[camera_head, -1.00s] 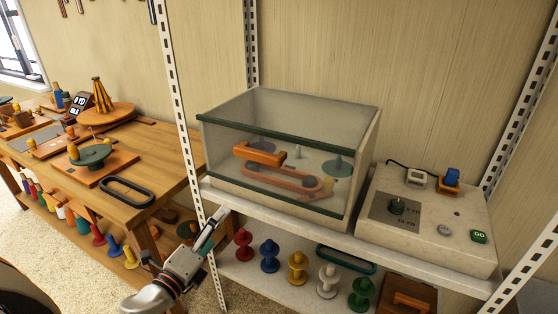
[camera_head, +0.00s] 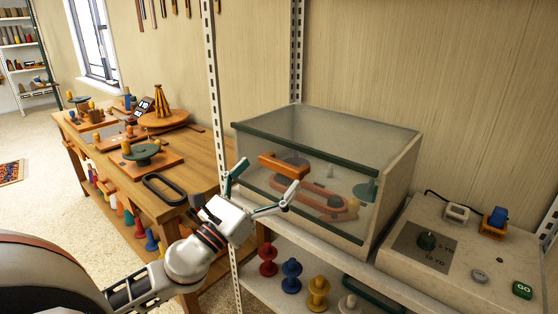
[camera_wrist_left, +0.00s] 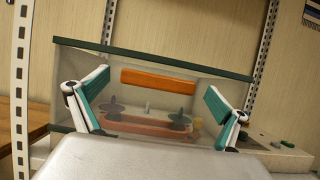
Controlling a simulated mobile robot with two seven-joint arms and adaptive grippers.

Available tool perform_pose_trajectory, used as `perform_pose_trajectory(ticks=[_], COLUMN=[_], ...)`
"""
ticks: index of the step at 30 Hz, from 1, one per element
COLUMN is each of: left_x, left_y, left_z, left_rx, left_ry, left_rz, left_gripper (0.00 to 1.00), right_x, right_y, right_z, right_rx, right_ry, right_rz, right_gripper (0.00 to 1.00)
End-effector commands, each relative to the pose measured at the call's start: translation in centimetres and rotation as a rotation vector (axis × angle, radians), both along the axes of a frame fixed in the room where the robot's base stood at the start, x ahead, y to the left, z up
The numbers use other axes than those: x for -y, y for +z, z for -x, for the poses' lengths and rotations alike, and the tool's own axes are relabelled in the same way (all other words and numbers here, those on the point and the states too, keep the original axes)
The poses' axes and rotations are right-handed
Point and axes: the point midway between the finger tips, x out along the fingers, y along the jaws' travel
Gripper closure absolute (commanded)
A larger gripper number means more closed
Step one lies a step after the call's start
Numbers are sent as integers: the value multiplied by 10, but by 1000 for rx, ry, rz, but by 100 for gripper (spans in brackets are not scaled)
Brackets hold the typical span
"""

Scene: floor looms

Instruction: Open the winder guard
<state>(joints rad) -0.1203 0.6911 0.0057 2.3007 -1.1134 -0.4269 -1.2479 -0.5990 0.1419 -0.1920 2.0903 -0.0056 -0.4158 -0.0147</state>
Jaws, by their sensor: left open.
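The winder guard (camera_head: 330,130) is a clear box with dark green edges on the rack shelf, and it is closed. An orange handle bar (camera_head: 283,166) sits on its front face; it also shows in the left wrist view (camera_wrist_left: 158,81), centred between my fingers. Through the clear panel I see the winder's orange belt loop and dark discs. My left gripper (camera_head: 262,184) is open, with its teal-padded fingers spread just in front of the handle and to its left. The fingers appear apart from the handle. My right gripper is not in view.
A control box (camera_head: 450,245) with a knob and a green GO button stands right of the guard. Colored spools (camera_head: 291,275) stand on the shelf below. A rack post (camera_head: 214,90) rises at the left, beside a wooden table (camera_head: 200,145) with tools.

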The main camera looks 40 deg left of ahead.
Motion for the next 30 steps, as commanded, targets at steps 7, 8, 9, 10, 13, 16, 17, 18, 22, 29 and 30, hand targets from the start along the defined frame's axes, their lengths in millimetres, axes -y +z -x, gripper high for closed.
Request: perform_pose_trajectory(ticks=[7,8,9,10,13,16,17,18,22,29,30], left_x=[2,2,2,3,3,3,3,3,3,3,3], left_y=[14,15,15,15,16,15,15,15,15,15,16], left_z=[-29,-31,-34,-35,-39,-40,-40,-40,-40,-40,-40], left_rx=[3,2,1,1,-2,-3,-3,-3,-3,-3,-2], left_ry=[1,1,1,1,1,0,0,0,0,0,0], left_rz=[2,1,0,0,1,2,2,2,2,2,2], left_gripper=[0,0,0,0,0,0,0,0,5,49,49], right_x=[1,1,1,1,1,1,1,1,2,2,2], right_y=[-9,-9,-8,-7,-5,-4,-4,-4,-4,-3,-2], right_z=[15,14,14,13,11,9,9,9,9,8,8], right_rx=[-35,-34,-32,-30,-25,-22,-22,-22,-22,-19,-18], right_ry=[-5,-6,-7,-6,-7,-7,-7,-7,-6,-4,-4], right_rz=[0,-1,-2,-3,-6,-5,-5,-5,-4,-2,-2], right_gripper=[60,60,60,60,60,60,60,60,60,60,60])
